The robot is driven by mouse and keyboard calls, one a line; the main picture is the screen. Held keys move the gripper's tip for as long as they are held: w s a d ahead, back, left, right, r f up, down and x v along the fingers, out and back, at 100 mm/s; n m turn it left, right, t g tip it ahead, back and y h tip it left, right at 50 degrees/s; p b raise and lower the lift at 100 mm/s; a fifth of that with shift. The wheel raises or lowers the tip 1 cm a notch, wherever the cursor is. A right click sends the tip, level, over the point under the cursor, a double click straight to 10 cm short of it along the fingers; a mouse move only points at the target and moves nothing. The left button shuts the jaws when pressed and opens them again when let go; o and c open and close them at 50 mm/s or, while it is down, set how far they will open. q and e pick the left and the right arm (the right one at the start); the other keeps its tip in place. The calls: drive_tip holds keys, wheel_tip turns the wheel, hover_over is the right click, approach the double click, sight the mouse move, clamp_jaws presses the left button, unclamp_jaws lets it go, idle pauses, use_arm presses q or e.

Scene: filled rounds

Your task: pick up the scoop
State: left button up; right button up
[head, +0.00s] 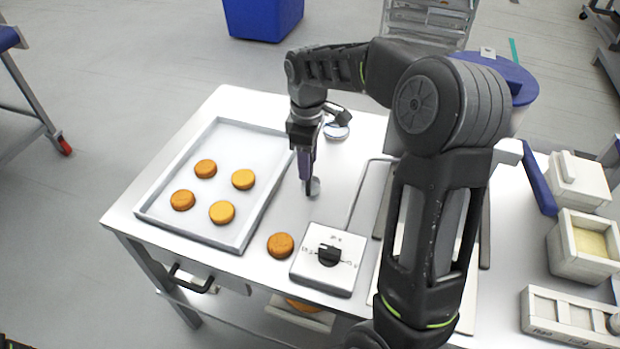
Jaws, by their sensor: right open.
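My right gripper (308,188) points straight down over the table, between the tray and the control box. Its jaws are open, though their gap is hard to see from this side. A small grey metal round piece (314,187), which looks like part of the scoop, shows right at the fingertips. The rest of it is hidden behind the fingers or too small to make out. I cannot tell whether the fingers touch it. My left gripper is out of view.
A white tray (150,211) with several brown rounds lies left on the table. One loose round (280,245) sits beside a control box with a black knob (328,258). A small round dish (336,131) is behind the gripper. White containers (583,245) stand at right.

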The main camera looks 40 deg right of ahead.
wheel_tip(320, 180, down, 4)
drive_tip(key=shift+d+f+p, duration=0.1)
drive_tip(key=shift+f+p, duration=0.1)
drive_tip(key=shift+p, duration=0.15)
idle(0.4)
clamp_jaws()
idle(0.5)
